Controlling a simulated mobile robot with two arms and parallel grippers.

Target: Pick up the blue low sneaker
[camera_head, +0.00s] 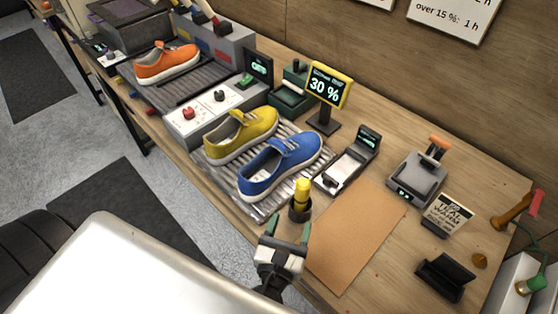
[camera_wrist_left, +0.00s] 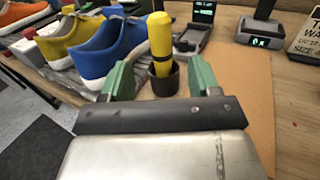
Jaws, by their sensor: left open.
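The blue low sneaker (camera_head: 280,166) stands upright on a grey ribbed rack, beside a yellow sneaker (camera_head: 241,135). In the left wrist view the blue sneaker (camera_wrist_left: 108,48) is at upper left, ahead of and to the left of the fingers. My left gripper (camera_head: 288,233) is open and empty, with green fingertips. It is apart from the sneaker, at the front of the table. A yellow-handled tool in a dark cup (camera_head: 300,204) stands between it and the sneaker; in the left wrist view the yellow handle (camera_wrist_left: 160,40) shows between the fingertips (camera_wrist_left: 160,80). My right gripper is not seen.
A brown mat (camera_head: 357,237) lies bare to the right. A sign reading 30 % (camera_head: 328,88), a small device with a display (camera_head: 350,160) and a grey scale-like device (camera_head: 415,180) stand behind. An orange sneaker (camera_head: 167,64) stands on another rack at far left.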

